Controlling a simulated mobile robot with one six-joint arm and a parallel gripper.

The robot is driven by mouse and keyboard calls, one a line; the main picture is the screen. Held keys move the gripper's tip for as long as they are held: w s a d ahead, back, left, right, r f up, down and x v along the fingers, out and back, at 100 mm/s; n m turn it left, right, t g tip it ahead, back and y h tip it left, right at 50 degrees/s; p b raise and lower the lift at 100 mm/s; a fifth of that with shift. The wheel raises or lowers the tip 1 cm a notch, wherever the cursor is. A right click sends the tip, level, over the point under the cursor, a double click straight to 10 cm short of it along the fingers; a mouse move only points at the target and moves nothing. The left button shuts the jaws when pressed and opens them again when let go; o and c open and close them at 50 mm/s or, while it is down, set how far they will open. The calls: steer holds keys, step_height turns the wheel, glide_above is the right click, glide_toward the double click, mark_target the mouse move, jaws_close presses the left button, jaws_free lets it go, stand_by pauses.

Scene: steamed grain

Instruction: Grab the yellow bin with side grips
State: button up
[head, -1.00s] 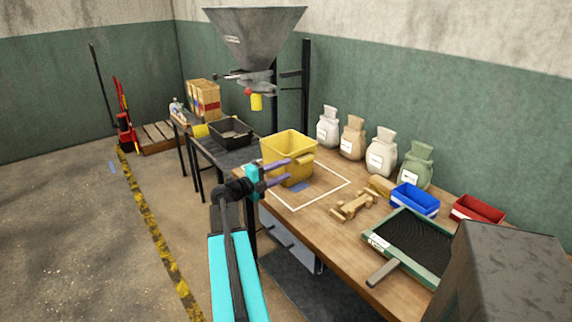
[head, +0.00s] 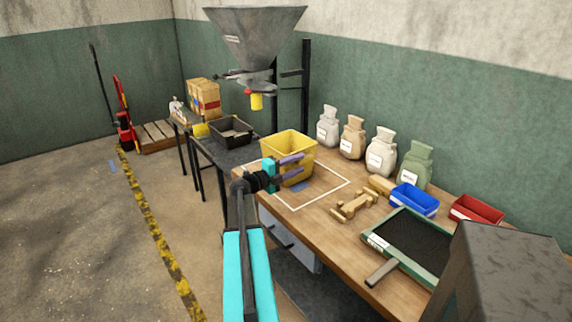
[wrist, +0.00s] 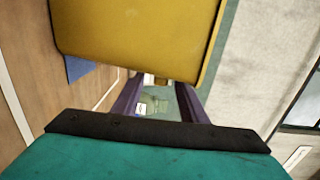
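The yellow bin (head: 284,146) stands upright on the wooden workbench, at the far left part of a white outlined square. My gripper (head: 297,166) is in front of the bin in the head view, with its two purple fingers overlapping the bin's front side. The fingers are apart, one above the other there. In the wrist view, the bin (wrist: 135,32) fills the upper middle, and the open fingers (wrist: 160,95) reach out below it. Whether a finger touches the bin, I cannot tell. The bin's side grips are not clear now.
Several sacks (head: 381,152) stand along the wall. A wooden piece (head: 353,206), blue tray (head: 415,200), red tray (head: 478,209) and framed sieve (head: 376,242) lie to the right. A metal hopper (head: 255,35) hangs above. A black tray (head: 232,131) is left of the bin.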

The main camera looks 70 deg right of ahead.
mark_target(306, 162)
steer(key=shift+p+x, duration=0.5)
steer(key=shift+x, duration=1.9)
steer(key=shift+r, duration=0.1)
jaws_close()
